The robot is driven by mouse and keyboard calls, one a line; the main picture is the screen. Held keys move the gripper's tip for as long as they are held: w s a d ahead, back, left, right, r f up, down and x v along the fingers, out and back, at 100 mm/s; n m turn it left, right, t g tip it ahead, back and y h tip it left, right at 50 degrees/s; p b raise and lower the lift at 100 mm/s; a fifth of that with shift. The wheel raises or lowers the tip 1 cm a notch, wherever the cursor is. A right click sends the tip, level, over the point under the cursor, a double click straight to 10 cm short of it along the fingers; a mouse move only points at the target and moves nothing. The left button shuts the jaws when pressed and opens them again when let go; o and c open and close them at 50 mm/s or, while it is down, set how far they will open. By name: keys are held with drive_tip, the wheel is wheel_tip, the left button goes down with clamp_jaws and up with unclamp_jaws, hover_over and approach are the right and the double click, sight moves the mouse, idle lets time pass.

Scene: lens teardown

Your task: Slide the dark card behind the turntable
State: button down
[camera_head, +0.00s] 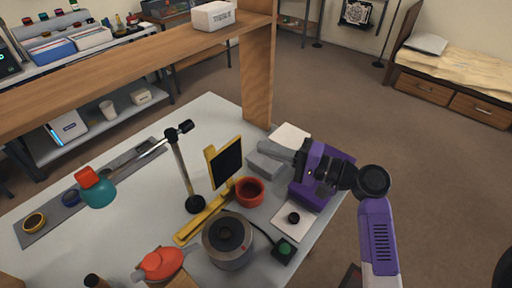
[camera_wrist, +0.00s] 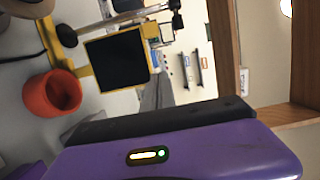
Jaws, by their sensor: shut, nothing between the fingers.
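The dark card (camera_head: 227,163) is a black square panel in a yellow upright holder. The holder stands on a yellow rail (camera_head: 203,217) on the white table. The turntable (camera_head: 229,240) is a grey round drum with a dark top, at the near end of the rail. In the wrist view the card (camera_wrist: 117,60) faces me, clear of my gripper. My gripper (camera_head: 266,146) is shut and empty, above the table to the right of the card and apart from it.
A red bowl (camera_head: 249,191) stands between card and turntable. A green-button box (camera_head: 283,250) and a white pad with a black knob (camera_head: 294,218) lie right. A wooden shelf post (camera_head: 257,80) rises behind.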

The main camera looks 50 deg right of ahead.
drive_tip(key=w+a+p, duration=0.1)
drive_tip(key=w, duration=0.1)
drive_tip(key=w+a, duration=0.2)
drive_tip(key=w, duration=0.1)
drive_tip(key=w+a+p, duration=0.1)
drive_tip(key=w, duration=0.2)
drive_tip(key=shift+a+r+p, duration=0.1)
drive_tip(key=shift+a+p, duration=0.2)
drive_tip(key=shift+w+a, duration=0.1)
drive_tip(key=shift+a, duration=0.65)
drive_tip(key=a+p, duration=0.2)
drive_tip(key=a, duration=1.2)
drive_tip(key=shift+a, duration=0.15)
